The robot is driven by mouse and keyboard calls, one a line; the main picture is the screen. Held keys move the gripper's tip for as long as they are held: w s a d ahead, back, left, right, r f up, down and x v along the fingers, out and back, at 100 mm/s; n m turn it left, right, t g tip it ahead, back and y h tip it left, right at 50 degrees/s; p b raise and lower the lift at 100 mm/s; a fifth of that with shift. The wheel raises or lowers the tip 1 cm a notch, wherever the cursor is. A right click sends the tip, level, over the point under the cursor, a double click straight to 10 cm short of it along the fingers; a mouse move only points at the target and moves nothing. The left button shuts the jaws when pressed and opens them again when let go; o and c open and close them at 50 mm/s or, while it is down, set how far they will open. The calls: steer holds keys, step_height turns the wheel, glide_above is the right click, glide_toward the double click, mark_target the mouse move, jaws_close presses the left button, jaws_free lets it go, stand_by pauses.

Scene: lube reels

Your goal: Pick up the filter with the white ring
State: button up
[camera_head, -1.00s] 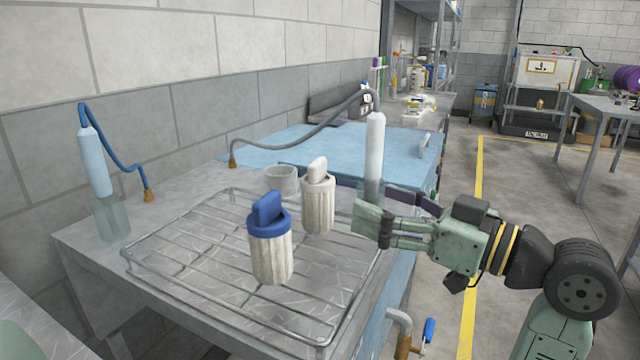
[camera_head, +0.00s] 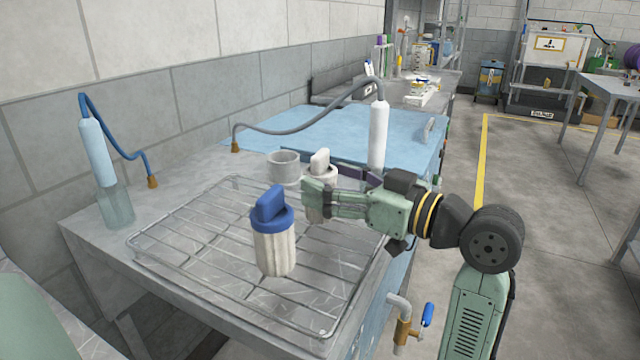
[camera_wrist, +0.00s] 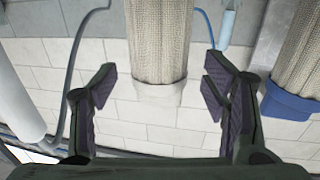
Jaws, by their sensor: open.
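The filter with the white ring (camera_head: 320,161) stands on the wire rack (camera_head: 190,290). It has a white handle on top and a pale pleated body, partly hidden by my gripper in the head view. My gripper (camera_head: 318,197) is open, level with the filter's upper part. In the wrist view the white filter (camera_wrist: 158,50) appears upside down between the two open fingers (camera_wrist: 158,84), with a visible gap on each side. The filter with the blue ring (camera_head: 272,235) stands on the rack, nearer and left; it shows at the right in the wrist view (camera_wrist: 293,100).
A grey cup (camera_head: 284,168) stands behind the rack. A white cylinder with a grey hose (camera_head: 378,135) is behind my gripper. A light blue cylinder with a blue hose (camera_head: 97,150) stands at the left. A blue-handled valve (camera_head: 427,314) is below the table's front edge.

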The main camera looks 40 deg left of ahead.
steer(key=shift+a, duration=0.2)
steer(key=shift+c, duration=0.5)
steer(key=c, duration=1.2)
steer(key=shift+r, duration=0.1)
